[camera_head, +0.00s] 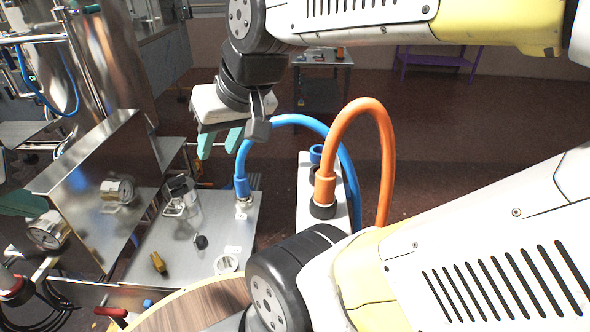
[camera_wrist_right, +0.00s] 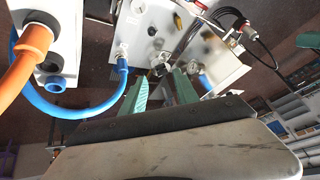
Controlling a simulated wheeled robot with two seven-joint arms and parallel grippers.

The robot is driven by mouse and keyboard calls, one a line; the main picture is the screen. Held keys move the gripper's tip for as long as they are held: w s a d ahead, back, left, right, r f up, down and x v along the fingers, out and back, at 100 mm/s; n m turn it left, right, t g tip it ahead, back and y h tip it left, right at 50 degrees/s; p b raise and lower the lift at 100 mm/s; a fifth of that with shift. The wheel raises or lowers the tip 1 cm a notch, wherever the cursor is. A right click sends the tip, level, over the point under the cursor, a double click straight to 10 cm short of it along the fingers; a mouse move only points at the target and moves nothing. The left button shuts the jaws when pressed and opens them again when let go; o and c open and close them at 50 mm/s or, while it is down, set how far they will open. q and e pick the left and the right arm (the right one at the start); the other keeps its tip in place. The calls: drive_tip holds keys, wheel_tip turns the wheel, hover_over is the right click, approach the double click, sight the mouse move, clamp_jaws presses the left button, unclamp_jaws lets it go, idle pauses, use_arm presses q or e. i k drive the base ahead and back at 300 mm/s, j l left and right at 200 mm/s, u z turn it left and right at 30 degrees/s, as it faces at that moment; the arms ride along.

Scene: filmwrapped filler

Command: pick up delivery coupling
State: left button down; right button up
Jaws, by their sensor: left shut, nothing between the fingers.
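No readable label tells which part is the delivery coupling. A blue hose (camera_head: 300,120) arches to a coupling (camera_head: 242,188) standing on the metal panel; this end also shows in the right wrist view (camera_wrist_right: 122,62). An orange hose (camera_head: 387,150) ends in an orange coupling (camera_head: 324,187) at a black socket on a white block (camera_head: 304,213). My right gripper (camera_head: 219,148) hangs above the panel beside the blue hose, with teal fingers apart and empty; they also show in the right wrist view (camera_wrist_right: 160,85). My left gripper (camera_head: 30,204) shows only its teal end at the left edge, shut and empty.
The metal panel (camera_head: 160,235) carries gauges (camera_head: 117,191), a brass fitting (camera_head: 158,262) and a round port (camera_head: 227,264). An upright metal sheet (camera_head: 95,180) stands at its left. A round wooden top (camera_head: 190,308) lies in front. A blue socket (camera_head: 316,154) is on the white block.

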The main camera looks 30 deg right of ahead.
sight(323, 195)
drive_tip(key=z, duration=1.65)
drive_tip(key=u, duration=1.95)
drive_tip(key=k+l+z, duration=0.1)
drive_tip(key=z, duration=0.4)
drive_tip(key=i+j+z, duration=0.1)
drive_tip(key=z, duration=1.35)
drive_tip(key=k+j+u, duration=0.15)
drive_tip(key=u, duration=0.2)
drive_tip(key=k, duration=0.1)
